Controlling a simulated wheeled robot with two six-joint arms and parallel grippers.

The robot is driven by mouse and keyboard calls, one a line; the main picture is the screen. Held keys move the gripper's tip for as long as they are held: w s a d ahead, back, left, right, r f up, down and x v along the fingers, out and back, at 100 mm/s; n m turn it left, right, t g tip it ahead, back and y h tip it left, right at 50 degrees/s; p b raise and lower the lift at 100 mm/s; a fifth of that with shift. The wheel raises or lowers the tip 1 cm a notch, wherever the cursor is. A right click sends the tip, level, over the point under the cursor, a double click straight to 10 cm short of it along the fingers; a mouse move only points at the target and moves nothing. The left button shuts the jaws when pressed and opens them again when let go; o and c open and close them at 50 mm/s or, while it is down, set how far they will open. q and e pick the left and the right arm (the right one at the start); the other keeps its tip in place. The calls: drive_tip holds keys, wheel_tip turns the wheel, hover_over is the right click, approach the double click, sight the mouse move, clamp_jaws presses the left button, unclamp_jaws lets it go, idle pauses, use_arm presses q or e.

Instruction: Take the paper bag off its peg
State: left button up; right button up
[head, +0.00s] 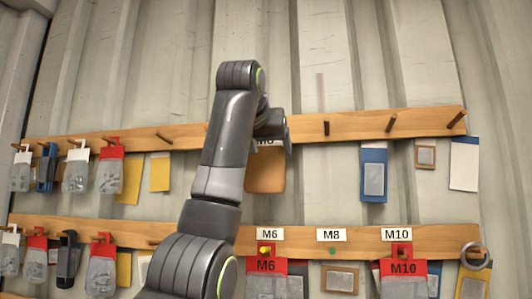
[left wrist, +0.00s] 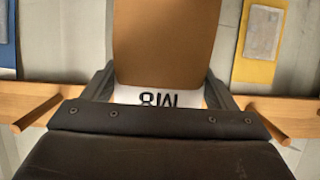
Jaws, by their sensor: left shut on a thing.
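The brown paper bag (head: 265,173) hangs below the upper wooden rail in the head view, partly behind my left arm. In the left wrist view the bag (left wrist: 167,40) fills the top middle, with a white header marked M8 (left wrist: 158,97) seen upside down. My left gripper (head: 271,128) is at the bag's top, in front of the rail. In the left wrist view the gripper (left wrist: 160,93) is shut on the bag, with a finger at each side of the header. The bag's own peg is hidden, so I cannot tell whether the bag is still on it. My right gripper is not in view.
The upper rail (head: 355,125) has bare pegs beside the bag, and a blue packet (head: 373,175) hangs to the right. Several clear and red-topped packets (head: 110,172) hang at the left. The lower rail (head: 360,243) carries M6, M8 and M10 labels and more packets.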

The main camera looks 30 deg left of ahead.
use_arm(q)
drive_tip(key=shift+s+d+r+b, duration=0.15)
drive_tip(key=shift+s+b, duration=0.1)
drive_tip(key=shift+s, duration=0.3)
drive_tip(key=shift+s+d+f+b, duration=0.15)
drive_tip(key=shift+s+b, duration=0.1)
drive_tip(key=shift+s, duration=0.25)
drive_tip(key=shift+s+d+r+b, duration=0.15)
drive_tip(key=shift+s+b, duration=0.1)
drive_tip(key=shift+s, duration=0.45)
drive_tip(key=shift+s+d+b, duration=0.1)
drive_tip(key=shift+s+b, duration=0.3)
drive_tip(key=b, duration=0.2)
approach(264, 153)
drive_tip(key=shift+w+f, duration=0.3)
drive_tip(key=shift+f, duration=0.25)
drive_tip(key=shift+w+f, duration=0.3)
drive_tip(key=shift+f, duration=0.25)
drive_tip(key=shift+w+f, duration=0.1)
drive_tip(key=shift+w, duration=0.05)
